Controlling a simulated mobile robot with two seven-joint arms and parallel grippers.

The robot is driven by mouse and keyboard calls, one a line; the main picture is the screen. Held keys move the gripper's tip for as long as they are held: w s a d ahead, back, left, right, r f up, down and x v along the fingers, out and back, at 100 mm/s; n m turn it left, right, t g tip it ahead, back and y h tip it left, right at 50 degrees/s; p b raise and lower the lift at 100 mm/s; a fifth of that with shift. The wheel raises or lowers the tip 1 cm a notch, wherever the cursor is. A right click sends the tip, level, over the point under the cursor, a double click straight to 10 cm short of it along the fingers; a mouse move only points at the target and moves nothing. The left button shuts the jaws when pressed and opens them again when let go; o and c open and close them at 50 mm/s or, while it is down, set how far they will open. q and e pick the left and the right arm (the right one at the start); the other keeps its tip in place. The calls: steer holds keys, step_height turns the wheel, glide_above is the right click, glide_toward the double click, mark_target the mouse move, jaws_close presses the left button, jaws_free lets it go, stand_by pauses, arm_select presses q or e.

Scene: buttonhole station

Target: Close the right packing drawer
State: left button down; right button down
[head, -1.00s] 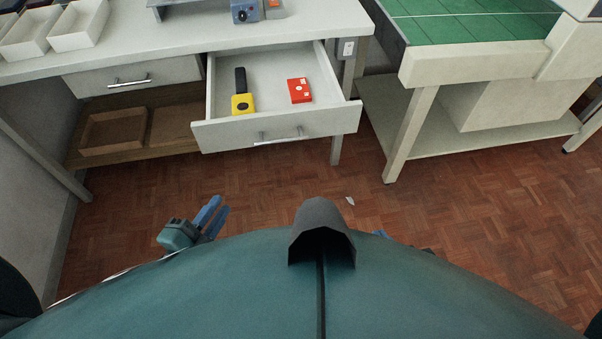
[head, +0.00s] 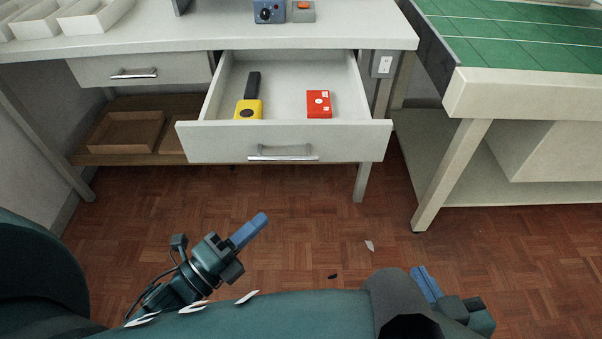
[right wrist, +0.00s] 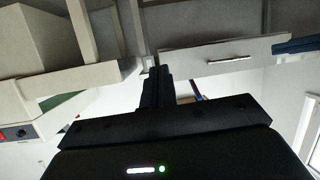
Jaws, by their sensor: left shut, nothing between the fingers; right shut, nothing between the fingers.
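The right packing drawer (head: 225,142) stands open under the white worktop, with a bar handle (head: 284,152) on its pale front. Inside lie a yellow and black tool (head: 249,100) and a red box (head: 319,104). In the right wrist view a pale panel with a bar handle (right wrist: 229,58) shows beyond my fingers; it appears to be a drawer front. My left gripper (head: 262,219) is shut and empty, below and in front of the drawer. My right gripper (head: 417,270) is shut and empty, lower and to the right of the drawer, apart from it.
A closed left drawer (head: 135,70) sits beside the open one, above a shelf with a brown tray (head: 122,131). A green-topped table (head: 560,92) stands at the right, its leg (head: 449,175) near the drawer. The parquet floor (head: 310,215) in front is mostly clear.

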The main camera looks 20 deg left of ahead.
arm_select(q)
steer(key=w+a+b+x, duration=0.1)
steer(key=a+x, duration=0.1)
steer(key=x, duration=1)
steer(key=shift+w+a+r, duration=0.25)
arm_select(e)
steer(key=shift+w+a+t, duration=0.1)
steer(key=shift+w+t, duration=0.1)
steer(key=shift+t, duration=0.3)
arm_select(q)
steer(key=shift+w, duration=0.1)
